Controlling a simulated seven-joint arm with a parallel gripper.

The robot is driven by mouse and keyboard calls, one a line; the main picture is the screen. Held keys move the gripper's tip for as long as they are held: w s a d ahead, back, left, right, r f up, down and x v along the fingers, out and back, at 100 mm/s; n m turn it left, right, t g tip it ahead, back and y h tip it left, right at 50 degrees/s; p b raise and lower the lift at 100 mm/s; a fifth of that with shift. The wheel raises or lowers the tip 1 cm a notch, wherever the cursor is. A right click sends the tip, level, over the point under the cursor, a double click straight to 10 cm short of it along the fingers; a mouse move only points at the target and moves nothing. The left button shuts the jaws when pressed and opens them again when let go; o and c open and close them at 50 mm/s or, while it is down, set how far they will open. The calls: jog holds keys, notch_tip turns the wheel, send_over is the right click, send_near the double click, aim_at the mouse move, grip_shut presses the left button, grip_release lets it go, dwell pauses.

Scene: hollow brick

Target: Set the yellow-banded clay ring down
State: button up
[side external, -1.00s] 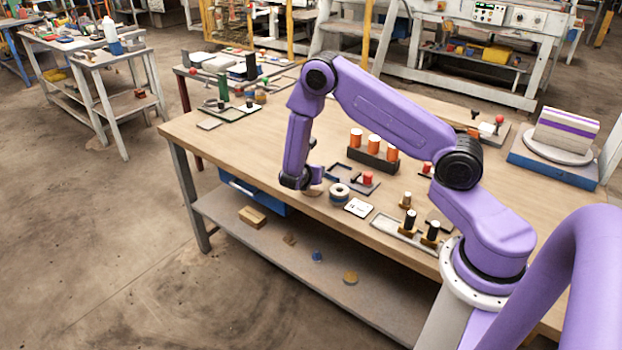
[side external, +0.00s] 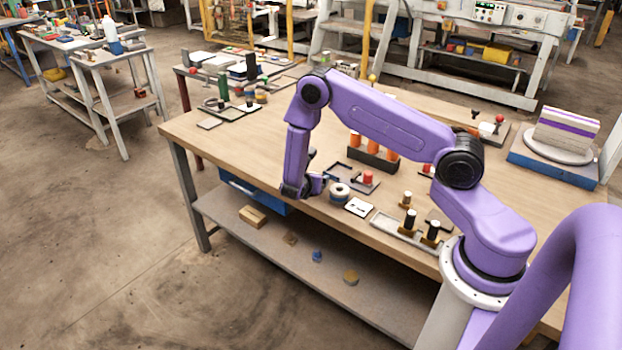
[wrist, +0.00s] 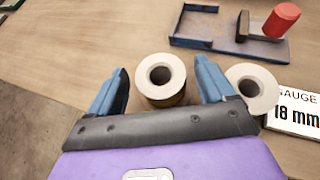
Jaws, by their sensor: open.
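A pale clay ring (wrist: 154,72) with a brownish-yellow band low on its side stands hole-up between my gripper's fingers in the wrist view. My gripper (wrist: 162,64) is open, with one blue finger on each side of the ring. The right finger is close to it; whether it touches I cannot tell. The ring seems to rest on the bench top. In the side view my gripper (side external: 316,185) is low at the bench's front edge and hides this ring. A second pale ring (wrist: 243,78) stands just right of the right finger; it also shows in the side view (side external: 340,189).
A dark tray (wrist: 195,29) with a red cylinder (wrist: 282,20) is behind. The wooden bench (side external: 235,150) is clear to the left; its front edge is close to my gripper.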

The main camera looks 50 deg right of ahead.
jog(key=shift+r, duration=0.2)
jog(key=s+a+r+m+g+y, duration=0.25)
jog(key=s+a+r+m, duration=0.35)
jog(key=s+a+r, duration=0.9)
jog(key=s+a+r+m+y, duration=0.1)
jog(key=s+r+y, duration=0.1)
jog(key=s, duration=0.4)
jog(key=s+a+r+m+g+y, duration=0.1)
jog(key=s+a+r+y, duration=0.1)
jog(key=s+y, duration=0.2)
jog(key=s+a+r+m+g+y, duration=0.1)
jog(key=s+a+r+m+y, duration=0.1)
jog(key=s, duration=0.7)
jog(key=shift+s+a+r+y, duration=0.25)
jog(key=shift+s+r+y, duration=0.1)
jog(key=shift+y, duration=0.2)
